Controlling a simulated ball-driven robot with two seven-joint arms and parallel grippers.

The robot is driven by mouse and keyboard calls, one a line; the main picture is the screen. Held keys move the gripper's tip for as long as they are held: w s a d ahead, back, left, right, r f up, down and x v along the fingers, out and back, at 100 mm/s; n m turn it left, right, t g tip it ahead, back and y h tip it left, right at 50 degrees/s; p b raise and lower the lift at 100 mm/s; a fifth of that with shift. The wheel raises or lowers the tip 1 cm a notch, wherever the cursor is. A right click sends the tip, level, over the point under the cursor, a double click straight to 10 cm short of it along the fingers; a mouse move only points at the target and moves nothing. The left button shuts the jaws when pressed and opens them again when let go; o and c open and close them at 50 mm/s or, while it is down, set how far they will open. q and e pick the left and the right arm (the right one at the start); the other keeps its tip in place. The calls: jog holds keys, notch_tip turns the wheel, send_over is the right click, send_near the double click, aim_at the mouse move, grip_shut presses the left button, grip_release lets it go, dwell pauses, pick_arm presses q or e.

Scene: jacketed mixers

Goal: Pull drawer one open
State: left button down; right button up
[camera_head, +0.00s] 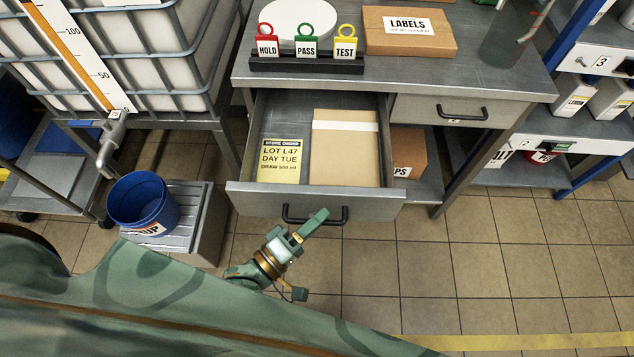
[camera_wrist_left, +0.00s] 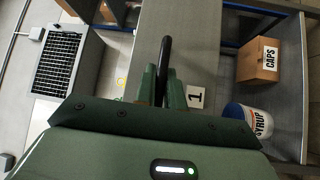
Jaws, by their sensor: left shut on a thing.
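Drawer one (camera_head: 262,198) under the grey bench stands pulled out, its inside showing from above. In it lie a yellow card (camera_head: 280,160) reading "LOT L47 DAY TUE" and a flat brown board or folder (camera_head: 344,155) with a pale strip. Its black bar handle (camera_head: 290,217) is on the front; it also shows in the left wrist view (camera_wrist_left: 164,62), near a label "1" (camera_wrist_left: 195,97). My left gripper (camera_head: 307,226) is shut on the handle, with the bar between its fingers (camera_wrist_left: 161,88). My right gripper is in neither view.
A second, closed drawer (camera_head: 420,110) is to the right. A blue bucket (camera_head: 143,203) stands on a grey stand left of the open drawer. A brown carton (camera_head: 405,151) sits on the shelf below. Tiled floor (camera_head: 470,260) is clear at the right.

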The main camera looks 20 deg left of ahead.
pick_arm(q)
jog(key=s+d+p, duration=0.1)
jog(key=s+d, duration=0.1)
jog(key=s, duration=0.5)
jog(key=c, duration=1.5)
grip_release()
jog(key=v, duration=1.6)
jog(key=shift+a+f, duration=0.1)
jog(key=shift+a, duration=0.1)
